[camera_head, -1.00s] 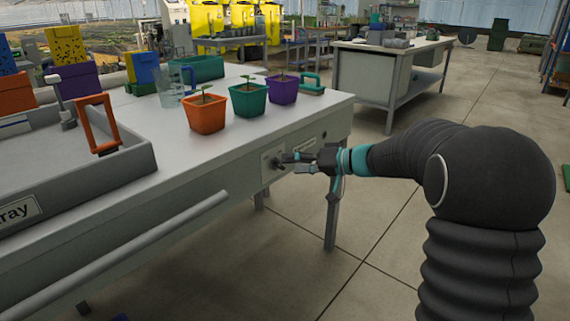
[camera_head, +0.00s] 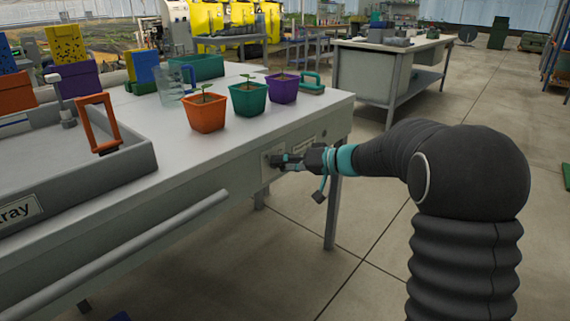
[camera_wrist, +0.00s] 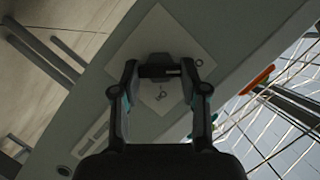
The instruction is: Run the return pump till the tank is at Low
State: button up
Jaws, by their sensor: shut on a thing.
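My gripper (camera_head: 284,162) is at the front panel of the white bench (camera_head: 225,175). In the wrist view its two fingers (camera_wrist: 159,72) are shut on a dark knob (camera_wrist: 160,60), one on each side. The knob sits on a pale square plate (camera_wrist: 150,32) that has small dark symbols, too small to read. In the head view the plate (camera_head: 268,168) shows just left of the fingertips, and the gripper hides most of the knob. I cannot make out a tank level mark in either view.
A grey tray (camera_head: 95,185) with an orange handle (camera_head: 98,122) stands on the bench at left. Orange (camera_head: 205,115), teal (camera_head: 248,100) and purple (camera_head: 283,90) seedling pots stand above my gripper. A rail (camera_head: 150,238) runs along the bench front.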

jog(key=shift+f+b, duration=0.1)
jog(key=shift+b, duration=0.3)
jog(key=m+y+b, duration=0.1)
jog(key=m, duration=0.1)
jog(key=m+y+b, duration=0.1)
jog(key=m+b, duration=0.1)
jog(key=m+g+y+b, duration=0.1)
jog(key=m+b, duration=0.1)
jog(key=m, duration=0.1)
jog(key=shift+w+f+y, duration=0.1)
jog(key=shift+f+y, duration=0.2)
jog(key=shift+f, duration=0.05)
jog(key=m+t+y, duration=0.1)
jog(key=m, duration=0.3)
jog(key=shift+f+m+b, duration=0.1)
jog(key=shift+m+b, duration=0.2)
jog(key=shift+b, duration=0.05)
jog(key=shift+f+m+t+y, duration=0.1)
jog(key=shift+m+t+y, duration=0.3)
jog(key=shift+m, duration=0.9)
jog(key=shift+f+m+t+y, duration=0.15)
jog(key=shift+m+t, duration=0.45)
jog(key=shift+m, duration=0.7)
jog(key=shift+r+m, duration=0.1)
jog(key=shift+m, duration=0.2)
jog(key=o, duration=1.1)
jog(key=shift+o, duration=0.2)
